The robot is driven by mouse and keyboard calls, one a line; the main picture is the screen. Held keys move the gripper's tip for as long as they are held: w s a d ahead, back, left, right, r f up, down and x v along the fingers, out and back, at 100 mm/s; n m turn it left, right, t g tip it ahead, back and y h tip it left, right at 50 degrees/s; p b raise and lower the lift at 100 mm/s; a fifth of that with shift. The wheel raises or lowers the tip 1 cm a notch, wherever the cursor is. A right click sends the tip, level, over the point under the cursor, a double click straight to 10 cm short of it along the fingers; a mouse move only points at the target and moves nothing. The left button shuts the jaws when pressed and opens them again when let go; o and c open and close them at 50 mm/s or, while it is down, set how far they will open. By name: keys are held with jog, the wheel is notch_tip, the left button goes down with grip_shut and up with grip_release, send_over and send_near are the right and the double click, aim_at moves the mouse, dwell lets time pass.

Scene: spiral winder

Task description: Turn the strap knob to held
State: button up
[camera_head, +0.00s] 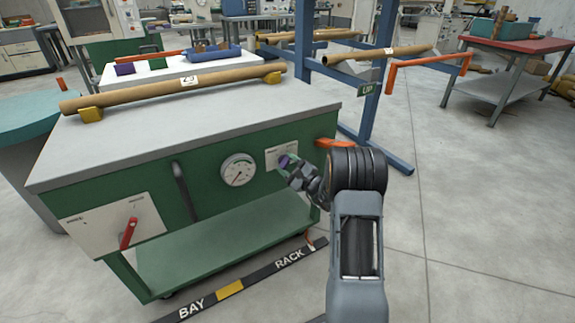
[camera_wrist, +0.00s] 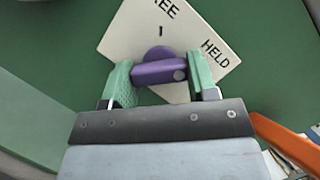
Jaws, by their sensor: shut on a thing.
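The purple strap knob (camera_wrist: 158,70) sits on a white label plate (camera_wrist: 122,38) on the green cart front. My gripper (camera_wrist: 160,80) is shut on the knob, with one green finger on each side of its bar. In the wrist view the bar lies nearly level, its grey dot at the right end, below and left of the word HELD. The other word, partly cut off at the top edge, ends in "REE", with a short tick below it. In the head view my gripper (camera_head: 292,168) is at the plate (camera_head: 273,157) and partly hides the knob (camera_head: 284,161).
Left of the plate are a round gauge (camera_head: 238,170), a dark vertical handle (camera_head: 184,190) and a red lever (camera_head: 129,233). An orange part (camera_head: 328,143) juts out just right of the plate. A long brown tube (camera_head: 180,88) lies on the cart top. Floor at right is clear.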

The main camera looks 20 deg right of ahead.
jog(key=o, duration=0.9)
jog(key=p+v, duration=0.3)
jog(key=v, duration=1.1)
jog(key=shift+w, duration=0.1)
